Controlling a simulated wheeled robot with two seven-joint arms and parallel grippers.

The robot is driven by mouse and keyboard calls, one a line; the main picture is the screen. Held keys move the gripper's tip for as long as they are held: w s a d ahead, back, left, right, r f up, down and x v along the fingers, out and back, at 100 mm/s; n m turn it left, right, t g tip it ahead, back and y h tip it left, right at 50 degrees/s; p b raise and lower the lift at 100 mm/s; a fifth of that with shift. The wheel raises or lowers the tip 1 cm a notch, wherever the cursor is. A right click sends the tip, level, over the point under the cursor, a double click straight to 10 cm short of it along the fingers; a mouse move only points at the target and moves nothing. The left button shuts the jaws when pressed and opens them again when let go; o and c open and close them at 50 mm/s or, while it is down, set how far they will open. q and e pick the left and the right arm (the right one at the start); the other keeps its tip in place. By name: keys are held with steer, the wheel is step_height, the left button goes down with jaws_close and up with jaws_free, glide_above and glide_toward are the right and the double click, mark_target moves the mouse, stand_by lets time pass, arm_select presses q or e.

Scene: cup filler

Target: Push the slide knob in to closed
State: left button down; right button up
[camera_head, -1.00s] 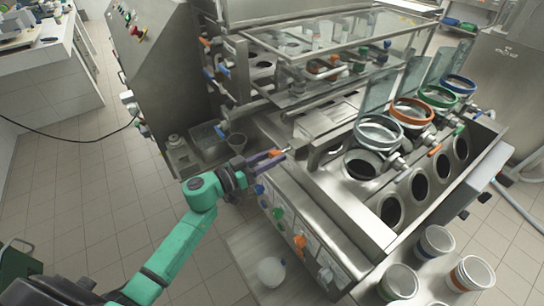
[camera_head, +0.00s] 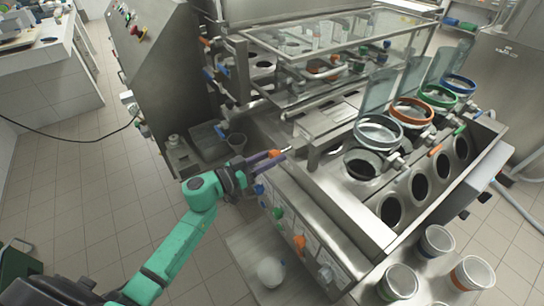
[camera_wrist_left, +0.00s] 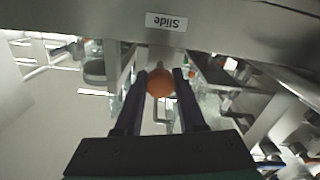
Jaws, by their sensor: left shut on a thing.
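The slide knob is a round orange ball (camera_wrist_left: 160,83) under a "Slide" label (camera_wrist_left: 166,21) on the steel machine front in the left wrist view. My left gripper (camera_wrist_left: 160,88) is shut on it, with one dark finger on each side. In the head view my left gripper (camera_head: 266,160) reaches the machine's near left corner, with the orange knob (camera_head: 275,153) at its fingertips. A short rod runs from the knob toward the machine. My right gripper is not in view.
The steel cup filler (camera_head: 345,215) fills the right side, with coloured ring lids over round openings. Green (camera_head: 278,212) and orange (camera_head: 299,242) knobs line its front below my gripper. Cups (camera_head: 399,282) stand at the lower right. The tiled floor at left is open.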

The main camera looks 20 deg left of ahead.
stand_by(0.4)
arm_select(q)
steer(key=shift+w+d+r, duration=0.1)
steer(key=shift+w+d, duration=0.1)
steer(key=shift+w, duration=0.05)
steer(key=shift+p+x, duration=0.5)
steer(key=shift+x, duration=0.65)
steer(key=c, duration=0.7)
jaws_free()
steer(key=shift+c, duration=0.2)
steer(key=shift+o, duration=1.2)
steer(key=shift+w+d, duration=0.1)
steer(key=shift+w, duration=0.05)
